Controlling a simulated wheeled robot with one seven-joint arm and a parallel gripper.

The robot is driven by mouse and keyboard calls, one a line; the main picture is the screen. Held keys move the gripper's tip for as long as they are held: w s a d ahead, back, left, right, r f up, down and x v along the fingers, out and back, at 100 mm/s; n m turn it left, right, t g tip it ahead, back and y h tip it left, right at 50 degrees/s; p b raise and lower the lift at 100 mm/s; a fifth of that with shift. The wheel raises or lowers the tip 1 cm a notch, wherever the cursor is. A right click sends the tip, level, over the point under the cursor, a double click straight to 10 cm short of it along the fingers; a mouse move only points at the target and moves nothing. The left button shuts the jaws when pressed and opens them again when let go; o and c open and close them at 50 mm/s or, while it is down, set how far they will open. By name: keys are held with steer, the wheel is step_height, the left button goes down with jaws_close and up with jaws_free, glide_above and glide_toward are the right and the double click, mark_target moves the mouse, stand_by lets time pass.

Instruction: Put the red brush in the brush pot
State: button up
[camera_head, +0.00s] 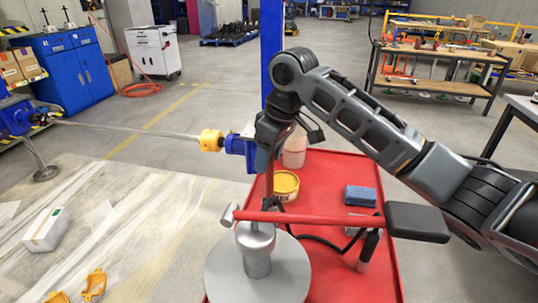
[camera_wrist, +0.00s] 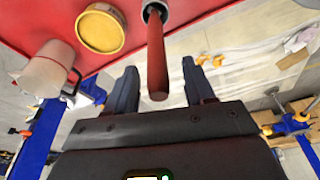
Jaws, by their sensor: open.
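The red brush (camera_wrist: 157,55) stands in the grey brush pot (camera_wrist: 150,8), whose dark mouth is cut by the top edge of the wrist view. My gripper (camera_wrist: 160,68) is open, with one finger on each side of the brush's near end in the picture. A gap shows between the brush and each finger. In the head view my gripper (camera_head: 267,158) is over the red table, and the upright red brush (camera_head: 269,186) shows just below it. The pot is mostly hidden there.
On the red table (camera_head: 330,172) are a round yellow tin (camera_head: 285,183), a pale jug (camera_head: 295,152) and a blue sponge (camera_head: 360,195). A red bar (camera_head: 310,217) with a dark block crosses the foreground, by a grey round base.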

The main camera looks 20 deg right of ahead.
steer(key=shift+r, duration=0.15)
steer(key=v, duration=0.7)
steer(key=shift+r+b, duration=0.25)
steer(key=shift+b, duration=0.05)
